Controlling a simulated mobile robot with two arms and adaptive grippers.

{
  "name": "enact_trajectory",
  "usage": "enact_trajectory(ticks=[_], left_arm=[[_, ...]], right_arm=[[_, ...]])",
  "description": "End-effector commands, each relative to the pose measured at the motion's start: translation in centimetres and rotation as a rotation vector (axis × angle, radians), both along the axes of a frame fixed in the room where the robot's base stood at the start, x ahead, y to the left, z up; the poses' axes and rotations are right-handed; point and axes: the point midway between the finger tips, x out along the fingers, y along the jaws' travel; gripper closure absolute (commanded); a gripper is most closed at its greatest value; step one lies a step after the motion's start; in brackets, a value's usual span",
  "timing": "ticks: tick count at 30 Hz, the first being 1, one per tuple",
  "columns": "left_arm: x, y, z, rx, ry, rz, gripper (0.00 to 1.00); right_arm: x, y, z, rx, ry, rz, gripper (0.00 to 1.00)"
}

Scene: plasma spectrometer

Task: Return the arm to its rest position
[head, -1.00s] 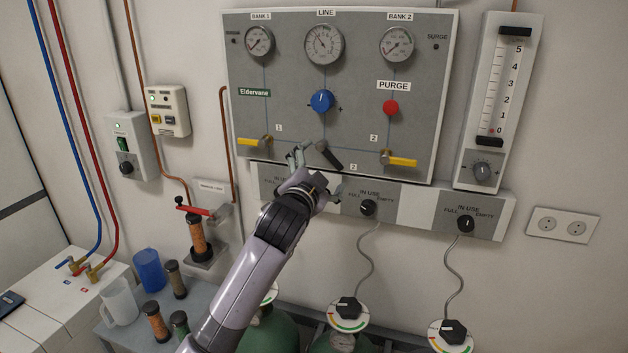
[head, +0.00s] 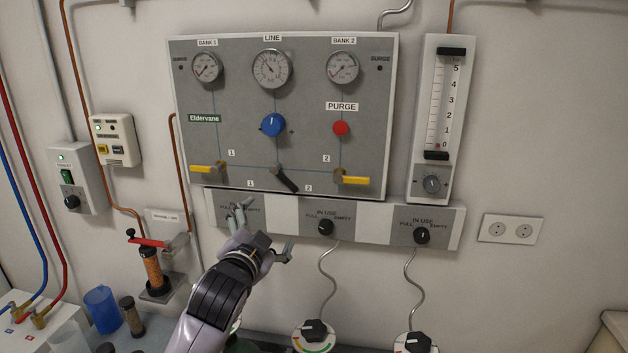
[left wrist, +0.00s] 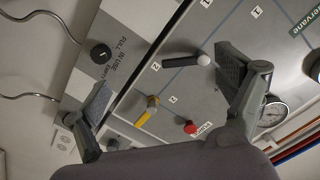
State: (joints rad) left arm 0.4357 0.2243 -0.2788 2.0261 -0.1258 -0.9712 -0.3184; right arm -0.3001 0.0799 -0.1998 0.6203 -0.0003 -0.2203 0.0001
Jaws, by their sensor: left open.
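My left gripper (head: 266,232) is open and empty in the head view, in front of the lower label strip (head: 378,228) under the gas panel (head: 300,100). Its arm comes up from the bottom left and hides part of the strip's left end. In the left wrist view the two fingers (left wrist: 165,95) stand wide apart with nothing between them touching. Beyond them are the black changeover lever (left wrist: 182,61), a yellow valve handle (left wrist: 146,113) and the red purge button (left wrist: 190,127). My right gripper is not in view.
A flow tube (head: 437,120) is mounted right of the panel, with a socket (head: 510,229) farther right. A red-handled holder (head: 150,242), a blue cup (head: 101,309) and dark-capped regulators (head: 314,331) are low down.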

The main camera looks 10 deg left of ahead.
Motion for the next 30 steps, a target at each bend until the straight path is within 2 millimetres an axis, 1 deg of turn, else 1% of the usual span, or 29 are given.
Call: enact_trajectory(ticks=[1,2,3,5,6,8,9,11,12,15,18,22,27,28,30], left_arm=[[-1.3,0.0,-3.1,-0.031,0.068,0.006,0.09],[-2.2,0.1,-5.0,-0.052,0.112,0.012,0.09],[-3.6,0.3,-7.5,-0.082,0.176,0.022,0.09],[-6.1,0.5,-11.4,-0.130,0.277,0.043,0.09],[-8.0,0.6,-13.9,-0.161,0.345,0.058,0.09],[-11.1,0.9,-17.3,-0.207,0.446,0.085,0.09],[-13.3,1.0,-19.4,-0.235,0.514,0.104,0.09],[-16.7,1.2,-22.3,-0.276,0.612,0.136,0.09],[-18.9,1.3,-23.9,-0.300,0.672,0.159,0.09],[-23.9,1.6,-26.8,-0.347,0.803,0.208,0.09],[-28.0,1.8,-28.7,-0.382,0.905,0.254,0.09],[-32.7,2.0,-30.4,-0.416,1.018,0.306,0.09],[-38.3,2.2,-31.6,-0.449,1.147,0.375,0.09],[-38.8,2.2,-32.0,-0.453,1.162,0.383,0.09],[-37.9,2.1,-34.1,-0.448,1.163,0.381,0.09]], right_arm=[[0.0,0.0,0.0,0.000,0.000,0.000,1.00],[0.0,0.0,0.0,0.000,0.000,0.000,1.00],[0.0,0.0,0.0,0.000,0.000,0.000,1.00],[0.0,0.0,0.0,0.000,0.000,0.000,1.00],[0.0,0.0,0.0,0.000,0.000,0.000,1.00],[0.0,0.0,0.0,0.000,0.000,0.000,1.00],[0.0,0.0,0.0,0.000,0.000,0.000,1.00],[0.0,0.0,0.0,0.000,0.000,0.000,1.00],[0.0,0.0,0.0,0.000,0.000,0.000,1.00],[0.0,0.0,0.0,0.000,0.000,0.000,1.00],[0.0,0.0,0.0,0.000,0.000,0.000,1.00],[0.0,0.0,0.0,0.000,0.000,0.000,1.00],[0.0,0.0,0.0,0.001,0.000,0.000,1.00],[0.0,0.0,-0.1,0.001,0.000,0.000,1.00],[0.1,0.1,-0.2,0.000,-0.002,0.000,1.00]])
